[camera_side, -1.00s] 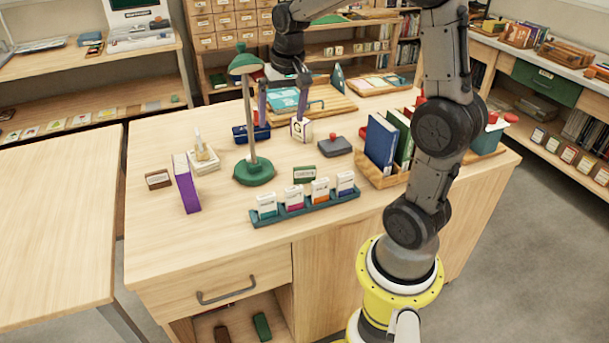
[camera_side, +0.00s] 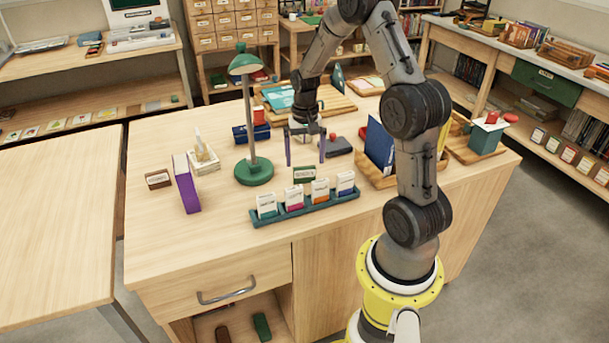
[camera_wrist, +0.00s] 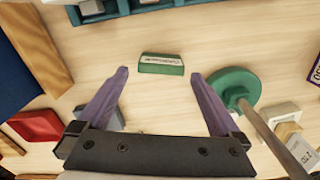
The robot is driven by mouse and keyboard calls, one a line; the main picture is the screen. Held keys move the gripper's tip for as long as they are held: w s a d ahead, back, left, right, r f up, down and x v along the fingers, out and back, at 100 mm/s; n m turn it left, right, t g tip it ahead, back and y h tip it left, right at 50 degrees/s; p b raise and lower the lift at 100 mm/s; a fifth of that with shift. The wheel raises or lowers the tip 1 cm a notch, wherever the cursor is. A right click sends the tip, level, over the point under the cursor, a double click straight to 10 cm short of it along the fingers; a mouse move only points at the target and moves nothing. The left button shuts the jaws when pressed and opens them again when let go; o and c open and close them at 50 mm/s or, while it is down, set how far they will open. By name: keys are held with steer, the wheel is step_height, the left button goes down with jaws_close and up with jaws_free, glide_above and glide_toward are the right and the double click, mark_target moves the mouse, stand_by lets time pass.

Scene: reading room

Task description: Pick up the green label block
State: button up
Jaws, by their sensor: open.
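The green label block (camera_side: 304,175) is a small dark green block with a pale label on its face. It stands on the desk just behind the green card rack (camera_side: 306,206). In the wrist view the block (camera_wrist: 162,64) lies beyond my fingertips, about midway between them. My gripper (camera_side: 305,162) is open and empty, its two purple fingers pointing down. It hangs above the desk, and the block is apart from both fingers in the wrist view (camera_wrist: 160,78).
The green lamp (camera_side: 254,173) stands close on the left, its stem upright. The rack in front holds several cards. A grey stamp pad (camera_side: 337,146) is behind to the right. A blue book (camera_side: 380,146) stands in a wooden tray. A purple book (camera_side: 187,184) is far left.

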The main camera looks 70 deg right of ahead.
mark_target(305, 167)
steer(key=shift+a+f, duration=0.1)
steer(key=shift+f, duration=2.6)
steer(key=c, duration=1.2)
steer(key=shift+o, duration=0.2)
steer(key=shift+r, duration=0.15)
